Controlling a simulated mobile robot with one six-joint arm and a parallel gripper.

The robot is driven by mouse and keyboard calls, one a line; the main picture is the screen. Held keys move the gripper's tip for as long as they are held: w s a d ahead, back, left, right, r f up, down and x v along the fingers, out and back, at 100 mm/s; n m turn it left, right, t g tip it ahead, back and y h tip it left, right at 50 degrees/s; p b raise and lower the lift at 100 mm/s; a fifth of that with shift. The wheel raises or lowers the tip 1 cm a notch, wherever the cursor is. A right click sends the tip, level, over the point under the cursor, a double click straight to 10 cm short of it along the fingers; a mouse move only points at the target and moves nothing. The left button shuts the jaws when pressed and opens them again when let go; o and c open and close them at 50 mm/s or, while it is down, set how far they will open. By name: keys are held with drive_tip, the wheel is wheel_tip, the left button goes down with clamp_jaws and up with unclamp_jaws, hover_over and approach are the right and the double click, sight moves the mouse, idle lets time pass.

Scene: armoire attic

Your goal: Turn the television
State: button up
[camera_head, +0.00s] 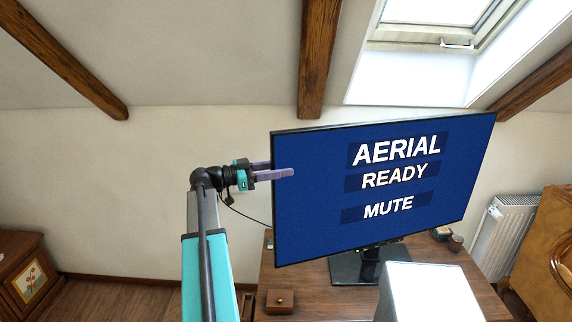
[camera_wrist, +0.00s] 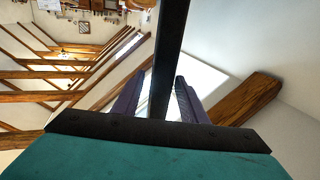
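The television (camera_head: 385,188) is a wide black-framed screen on a dark stand (camera_head: 365,264), showing AERIAL READY and MUTE on blue. Its screen is turned at an angle, with the left edge lower in the picture. My gripper (camera_head: 280,170) is at its left edge, fingers pointing right. One purple finger lies in front of the screen; the other is partly hidden behind it. In the wrist view the television's dark edge (camera_wrist: 167,60) runs between the two spread fingers. A gap shows on its left side; contact with the right finger is unclear.
The television stands on a wooden desk (camera_head: 315,295) with a small wooden box (camera_head: 280,300) at its front left. A white block-like object (camera_head: 430,292) stands in front. A radiator (camera_head: 505,232) and a wooden chair (camera_head: 550,245) are at right, a cabinet (camera_head: 28,275) at far left.

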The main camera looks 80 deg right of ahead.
drive_tip(key=shift+x, duration=0.9)
clamp_jaws()
drive_tip(key=shift+w+d, duration=0.1)
